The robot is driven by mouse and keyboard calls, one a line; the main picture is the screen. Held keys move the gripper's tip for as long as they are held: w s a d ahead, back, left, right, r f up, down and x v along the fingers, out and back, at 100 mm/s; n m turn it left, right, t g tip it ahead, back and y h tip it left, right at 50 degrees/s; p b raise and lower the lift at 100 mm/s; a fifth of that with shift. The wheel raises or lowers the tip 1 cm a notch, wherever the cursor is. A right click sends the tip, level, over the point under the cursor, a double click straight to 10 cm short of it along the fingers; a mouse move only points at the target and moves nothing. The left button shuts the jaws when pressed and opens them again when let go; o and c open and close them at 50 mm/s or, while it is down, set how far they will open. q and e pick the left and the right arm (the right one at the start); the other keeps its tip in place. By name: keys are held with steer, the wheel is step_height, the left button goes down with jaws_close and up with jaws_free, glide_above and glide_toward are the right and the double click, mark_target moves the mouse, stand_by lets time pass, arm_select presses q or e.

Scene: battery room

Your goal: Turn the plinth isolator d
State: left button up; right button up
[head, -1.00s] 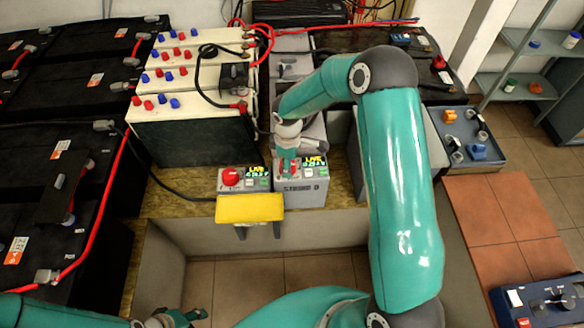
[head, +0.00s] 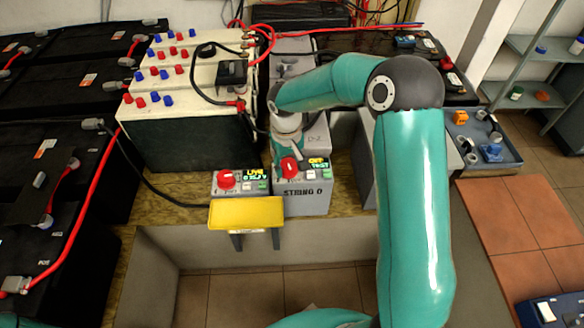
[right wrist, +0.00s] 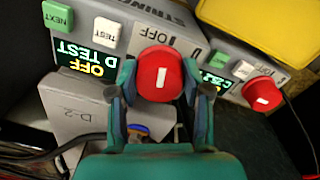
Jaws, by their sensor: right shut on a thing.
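The plinth isolator d is the red round knob (head: 289,167) on the grey box marked STRING D (head: 302,196). In the right wrist view the knob (right wrist: 160,75) sits between the two fingers, with its white mark upright in the picture. My right gripper (right wrist: 162,88) is shut on it and also shows in the head view (head: 287,158), coming down from behind the box. The box's display (right wrist: 88,62) reads OFF and TEST, beside a white and a green button. My left gripper is not in view.
A second grey box with a red knob (head: 227,179) and a LIVE display stands just to the left. White-topped batteries (head: 185,135) stand behind left. A blue-grey tray of parts (head: 488,140) is to the right.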

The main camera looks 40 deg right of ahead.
mark_target(287, 164)
steer(key=shift+w+m+b, duration=0.15)
steer(key=shift+m+b, duration=0.35)
steer(key=shift+m, duration=0.7)
steer(key=shift+r, duration=0.1)
steer(key=o, duration=1.1)
steer(key=shift+o, duration=0.3)
step_height(287, 164, up, 12)
steer(key=shift+a, duration=0.15)
